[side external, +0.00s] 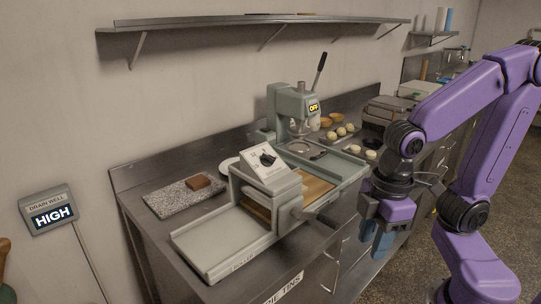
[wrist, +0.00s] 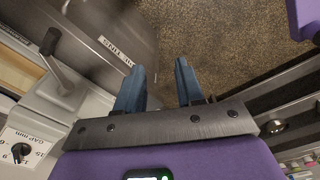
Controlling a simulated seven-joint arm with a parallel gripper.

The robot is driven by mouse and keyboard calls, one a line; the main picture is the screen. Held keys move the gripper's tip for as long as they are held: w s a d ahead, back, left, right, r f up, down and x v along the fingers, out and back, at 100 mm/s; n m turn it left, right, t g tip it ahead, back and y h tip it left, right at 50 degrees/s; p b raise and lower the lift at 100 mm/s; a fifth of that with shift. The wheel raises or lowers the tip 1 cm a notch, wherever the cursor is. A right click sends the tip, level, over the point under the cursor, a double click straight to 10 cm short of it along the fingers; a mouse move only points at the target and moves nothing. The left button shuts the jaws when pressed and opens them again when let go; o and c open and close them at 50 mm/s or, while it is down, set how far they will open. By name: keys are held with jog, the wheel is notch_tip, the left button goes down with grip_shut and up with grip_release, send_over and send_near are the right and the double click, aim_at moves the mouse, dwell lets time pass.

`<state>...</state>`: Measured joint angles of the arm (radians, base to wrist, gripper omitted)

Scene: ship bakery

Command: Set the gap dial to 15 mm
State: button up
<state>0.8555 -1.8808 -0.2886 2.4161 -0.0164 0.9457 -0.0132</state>
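The gap dial (side external: 267,160) is a black knob on a white plate, on the sloping top of a pale grey-green dough sheeter (side external: 222,243). In the wrist view the dial (wrist: 20,152) is at the lower left, with "GAP mm" and a few numbers around it; I cannot tell its exact setting. My gripper (side external: 376,240) hangs pointing down to the right of the sheeter, in front of the counter's edge and apart from the dial. In the wrist view its two blue fingers (wrist: 159,78) are spread, with nothing between them.
The sheeter's crank handle (wrist: 62,78) sticks out between the dial and my gripper. A press (side external: 292,108) reading "OFF" stands behind, with dough balls (side external: 345,131) beside it. A speckled slab (side external: 165,203) bears a brown block (side external: 198,182). A wall sign (side external: 52,215) reads "HIGH".

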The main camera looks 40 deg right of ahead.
jog(key=w+a+r+m+t, duration=0.2)
jog(key=w+r, duration=0.4)
jog(key=w, duration=0.4)
jog(key=m+t+h, duration=0.1)
jog(key=m+t, duration=0.2)
jog(key=m, duration=0.1)
send_near(270, 156)
jog(key=x, duration=0.8)
jog(key=shift+w+f, duration=0.1)
jog(key=shift+f, duration=0.15)
grip_shut()
